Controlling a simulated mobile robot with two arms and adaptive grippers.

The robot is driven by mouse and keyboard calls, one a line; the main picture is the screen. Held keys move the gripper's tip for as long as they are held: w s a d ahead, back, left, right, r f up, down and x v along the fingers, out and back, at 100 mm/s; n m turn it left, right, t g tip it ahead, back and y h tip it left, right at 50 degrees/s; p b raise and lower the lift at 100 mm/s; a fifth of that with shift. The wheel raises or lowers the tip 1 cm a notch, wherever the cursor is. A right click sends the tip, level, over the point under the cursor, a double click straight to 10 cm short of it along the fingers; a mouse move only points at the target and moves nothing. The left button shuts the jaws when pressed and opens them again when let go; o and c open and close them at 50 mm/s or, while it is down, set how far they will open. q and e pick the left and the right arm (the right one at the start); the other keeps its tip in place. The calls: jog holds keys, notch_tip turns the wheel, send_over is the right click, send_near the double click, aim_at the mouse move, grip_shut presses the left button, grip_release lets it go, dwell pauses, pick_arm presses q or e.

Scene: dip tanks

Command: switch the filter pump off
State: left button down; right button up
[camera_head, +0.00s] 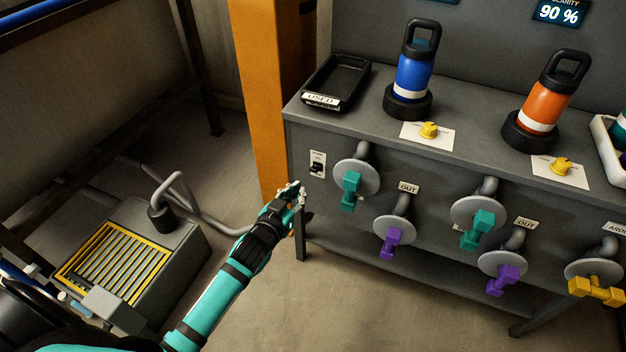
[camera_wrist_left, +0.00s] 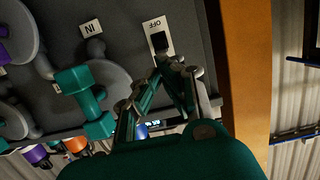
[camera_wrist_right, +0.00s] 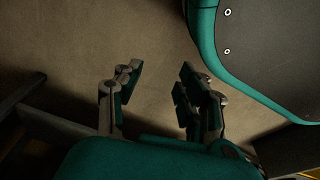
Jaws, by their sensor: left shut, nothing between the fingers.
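A small white switch plate (camera_head: 317,158) with a black switch (camera_head: 316,169) is on the front of the grey bench, near its left end. In the left wrist view the plate (camera_wrist_left: 149,26) reads OFF and the black switch (camera_wrist_left: 160,42) stands out from it. I cannot tell which way the switch is set. My left gripper (camera_head: 296,191) is shut and empty, just below and left of the plate. Its fingertips (camera_wrist_left: 180,66) are close to the switch; contact is unclear. My right gripper (camera_wrist_right: 158,80) is open and empty over bare floor.
A teal valve handle (camera_head: 350,184) on a round flange is right of the switch; purple ones (camera_head: 391,241) sit lower. An orange post (camera_head: 262,100) stands left of the bench. A grey box with a yellow-framed grille (camera_head: 113,262) is on the floor.

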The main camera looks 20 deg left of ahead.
aim_at(315, 169)
pick_arm(q)
jog(key=r, duration=0.2)
jog(key=shift+w+r+t, duration=0.2)
jog(key=shift+r+t, duration=0.1)
jog(key=shift+t, duration=0.1)
pick_arm(e)
jog(key=shift+w+f, duration=0.15)
jog(key=shift+w, duration=0.1)
pick_arm(q)
jog(key=w, duration=0.2)
jog(key=w+f+b, duration=0.1)
jog(key=w, duration=0.2)
jog(key=w+b, duration=0.1)
jog(key=w, duration=0.2)
jog(key=shift+w+d+f, duration=0.15)
jog(key=shift+w+f, duration=0.2)
jog(key=shift+w, duration=0.65)
pick_arm(e)
jog(key=shift+w+a+r, duration=0.1)
jog(key=shift+w+r, duration=0.45)
jog(key=shift+r, duration=0.25)
jog(key=shift+w+a+r, duration=0.1)
jog(key=shift+w+r, duration=0.45)
jog(key=shift+r, duration=0.25)
jog(key=shift+w+a+r, duration=0.1)
jog(key=shift+w+r, duration=0.45)
jog(key=shift+r, duration=0.25)
